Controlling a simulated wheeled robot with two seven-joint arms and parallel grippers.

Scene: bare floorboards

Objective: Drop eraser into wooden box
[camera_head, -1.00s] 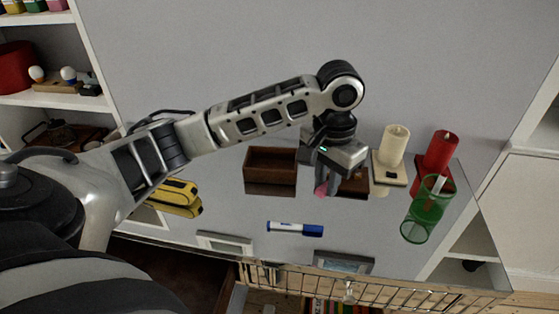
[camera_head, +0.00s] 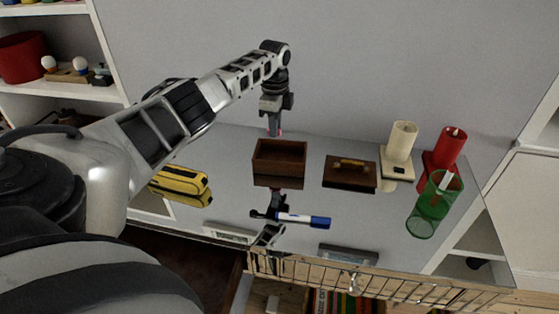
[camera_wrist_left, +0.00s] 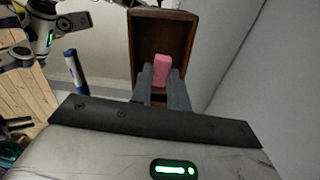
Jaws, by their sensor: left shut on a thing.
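The open wooden box (camera_head: 292,150) stands on the shiny tabletop, near its back edge. My left gripper (camera_head: 275,134) points down just behind the box's back left corner in the head view. It is shut on the pink eraser, of which only a small bit shows there. In the left wrist view the eraser (camera_wrist_left: 162,68) sits between the fingertips (camera_wrist_left: 163,80), in front of the brown box (camera_wrist_left: 146,30). The box's interior looks empty in the head view. I cannot tell the exact height of the eraser over the rim.
A brown wooden lid (camera_head: 340,180) lies right of the box. A blue and white marker (camera_head: 308,220) lies in front; a yellow case (camera_head: 180,182) is at left.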

